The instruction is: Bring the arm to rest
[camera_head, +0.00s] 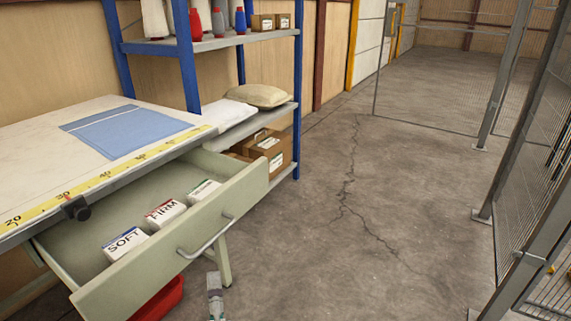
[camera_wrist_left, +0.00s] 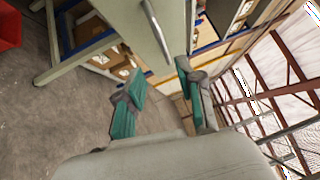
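The pale green drawer (camera_head: 252,182) is pulled out. My right gripper is in neither view.
The drawer holds boxes marked SOFT (camera_head: 124,243) and FIRM (camera_head: 165,213) and a third box (camera_head: 203,191). Blue cloth (camera_head: 126,130) lies on the table (camera_head: 28,135). A red bin (camera_head: 160,300) stands below. A blue-post shelf (camera_head: 297,90) stands behind; open floor lies right, before mesh fencing.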

